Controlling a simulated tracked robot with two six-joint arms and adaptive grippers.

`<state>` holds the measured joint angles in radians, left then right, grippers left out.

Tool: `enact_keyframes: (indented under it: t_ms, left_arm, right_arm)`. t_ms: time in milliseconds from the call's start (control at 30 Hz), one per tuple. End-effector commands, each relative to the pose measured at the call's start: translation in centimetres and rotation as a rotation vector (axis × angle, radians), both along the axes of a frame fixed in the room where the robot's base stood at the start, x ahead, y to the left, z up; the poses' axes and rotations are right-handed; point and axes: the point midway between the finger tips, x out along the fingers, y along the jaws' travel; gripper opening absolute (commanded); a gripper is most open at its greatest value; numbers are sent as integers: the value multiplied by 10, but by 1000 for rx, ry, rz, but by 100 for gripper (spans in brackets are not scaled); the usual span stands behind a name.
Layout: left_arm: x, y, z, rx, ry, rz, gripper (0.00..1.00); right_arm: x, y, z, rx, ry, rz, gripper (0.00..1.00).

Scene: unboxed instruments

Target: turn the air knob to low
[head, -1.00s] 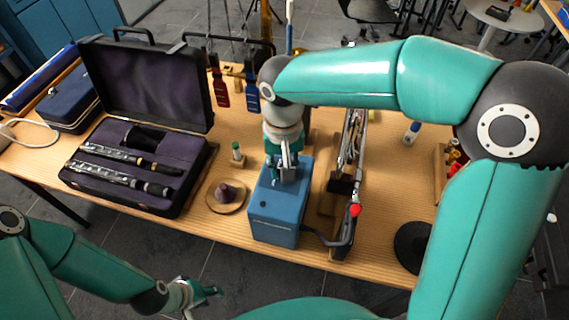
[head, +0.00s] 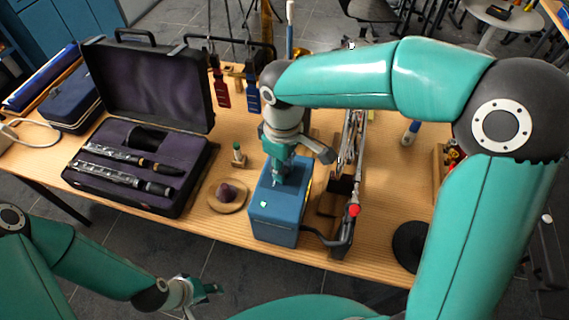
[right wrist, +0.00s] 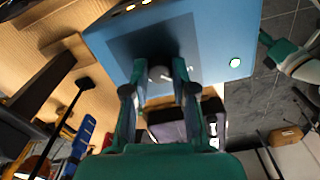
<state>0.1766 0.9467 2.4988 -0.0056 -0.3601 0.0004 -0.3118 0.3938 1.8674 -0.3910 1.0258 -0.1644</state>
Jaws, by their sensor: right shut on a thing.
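My right gripper (head: 278,178) points down onto the box's top. In the right wrist view its fingers (right wrist: 159,80) are shut on the small grey air knob (right wrist: 160,74), which sits on a dark panel. The fingers partly hide the knob, and I cannot read any marking. My left gripper (head: 208,289) hangs low before the table, away from the box; its jaws are too small to judge.
The black instrument case (head: 180,204) holds clarinet parts at the left. A round stand (head: 228,203) with a dark cone is left of the box. A metal rack (head: 350,185) with a red-tipped lever is close on its right. A black disc (head: 410,247) lies farther right.

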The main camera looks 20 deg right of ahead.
Motion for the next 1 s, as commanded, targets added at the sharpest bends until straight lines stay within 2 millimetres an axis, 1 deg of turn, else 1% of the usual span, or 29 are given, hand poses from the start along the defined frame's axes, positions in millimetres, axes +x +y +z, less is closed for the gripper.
enact_keyframes:
  t_ms: [33, 300, 833, 867, 900, 1000]
  left_arm:
    - [0, 0, 1, 0, 0, 0, 40]
    - [0, 0, 3, 0, 0, 0, 40]
    - [0, 0, 3, 0, 0, 0, 40]
    - [0, 0, 3, 0, 0, 0, 40]
    - [0, 0, 3, 0, 0, 0, 40]
    - [0, 0, 3, 0, 0, 0, 40]
  right_arm:
    - [-3, 0, -1, -3, 11, 29, 0]
    - [-3, -1, -2, -3, 12, 134, 0]
    - [-3, -1, -2, -4, 12, 157, 0]
    - [-3, -1, -2, -4, 12, 157, 31]
    - [-3, -1, -2, -3, 12, 157, 38]
    - [-2, 0, -2, -2, 9, 156, 51]
